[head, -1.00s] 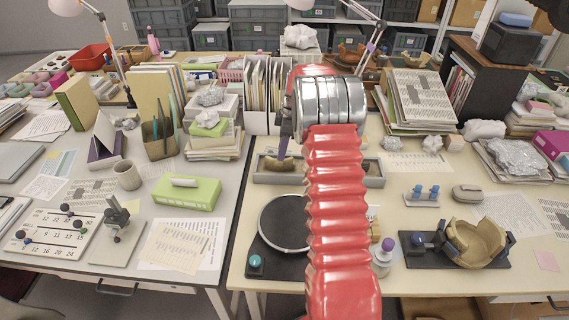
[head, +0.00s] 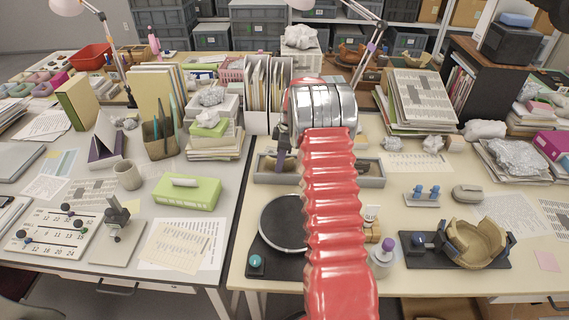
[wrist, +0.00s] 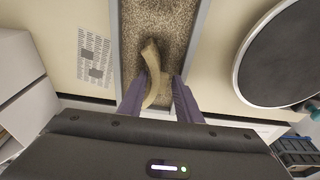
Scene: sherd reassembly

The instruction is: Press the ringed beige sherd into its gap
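A curved beige sherd (wrist: 151,65) lies on the sand of a grey-rimmed tray (head: 320,183), shown in the wrist view. My gripper (wrist: 155,82) is low over the tray, its two purple fingers on either side of the sherd. A gap shows between the sherd and the right finger, so the gripper looks open. In the head view my arm hides most of this spot, and one finger (head: 281,155) shows at the tray. A beige bowl (head: 478,243) with an open gap in its wall stands in a dark holder at the right. I cannot make out a ring mark on the sherd.
A round black turntable (head: 284,224) stands in front of the tray. A white-and-purple bottle (head: 381,258) is right of my arm. A small stand with blue pegs (head: 421,194) and a grey case (head: 468,194) lie behind the bowl. White folders (head: 268,95) stand behind the tray.

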